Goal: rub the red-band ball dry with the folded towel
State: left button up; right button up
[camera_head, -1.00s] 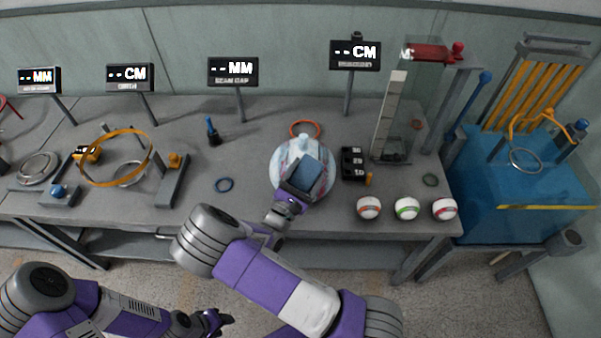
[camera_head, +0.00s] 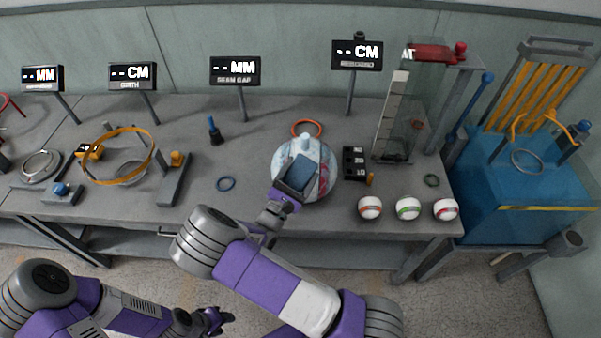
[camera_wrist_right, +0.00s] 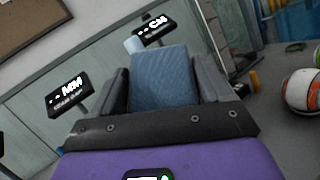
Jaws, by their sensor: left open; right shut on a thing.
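A large white ball (camera_head: 323,160) with a red stripe and pale blue marks stands on the grey bench, below the middle of its back edge. My right gripper (camera_head: 298,174) is shut on the folded blue towel (camera_head: 303,170), in front of the ball and covering its middle. Whether the towel touches the ball I cannot tell. In the right wrist view the towel (camera_wrist_right: 164,78) sits between the two grey fingers (camera_wrist_right: 163,88). My left gripper (camera_head: 217,321) is open and empty, low in front of the bench.
Three small banded balls, orange-red (camera_head: 370,208), green (camera_head: 408,208) and red (camera_head: 445,209), sit at the bench's front right. A black block (camera_head: 353,163) stands right of the large ball. A clear column (camera_head: 402,120) stands behind right.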

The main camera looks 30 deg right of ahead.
jog(key=shift+s+d, duration=0.35)
jog(key=shift+d, duration=0.2)
jog(key=shift+s+d, duration=0.35)
jog(key=shift+d, duration=0.2)
jog(key=shift+w+a, duration=0.1)
jog(key=shift+a, duration=0.05)
jog(key=shift+w+a, duration=0.35)
jog(key=shift+a, duration=0.25)
jog(key=shift+w+a, duration=0.35)
jog(key=shift+a, duration=0.2)
jog(key=shift+s+d+p, duration=0.3)
jog(key=shift+s+d, duration=0.1)
jog(key=shift+d, duration=0.25)
jog(key=shift+s+d+p, duration=0.3)
jog(key=shift+s+d, duration=0.1)
jog(key=shift+d, duration=0.25)
jog(key=shift+a, duration=0.1)
jog(key=shift+w+a, duration=0.4)
jog(key=shift+a, duration=0.2)
jog(key=shift+w+a, duration=0.4)
jog(key=shift+a, duration=0.2)
jog(key=shift+s+d+p, duration=0.2)
jog(key=shift+s+d, duration=0.2)
jog(key=shift+d, duration=0.25)
jog(key=shift+s+d+p, duration=0.15)
jog(key=shift+s+d, duration=0.25)
jog(key=shift+d, duration=0.25)
